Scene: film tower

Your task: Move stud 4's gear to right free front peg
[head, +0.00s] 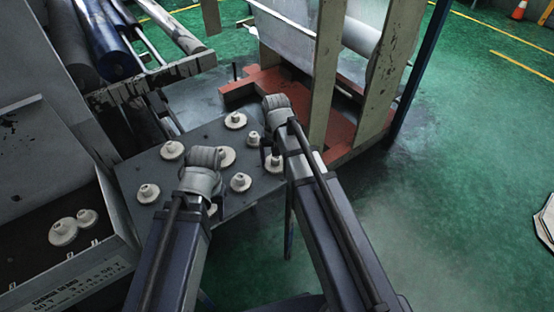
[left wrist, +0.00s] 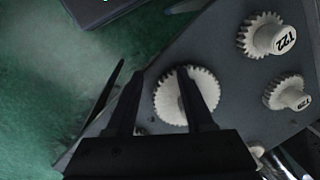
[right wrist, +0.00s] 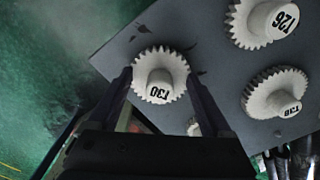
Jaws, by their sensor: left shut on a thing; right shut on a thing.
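White toothed gears with raised hubs lie on a dark grey plate (head: 130,176). My left gripper (left wrist: 162,72) is shut on a white gear (left wrist: 168,102); one finger crosses the gear's face and hides its hub and any label. My right gripper (right wrist: 160,73) is shut on the gear marked T30 (right wrist: 160,88), with a finger on each side of its rim. In the head view both wrists hide the fingers. I cannot tell which stud is number 4, and no free front peg can be made out.
Other gears stand on the plate, including T26 (right wrist: 262,22) and T22 (left wrist: 270,36). A grey bin (head: 112,240) at left holds two more gears (head: 63,232). An upright frame post (head: 327,75) stands just behind my right arm. Green floor is open at right.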

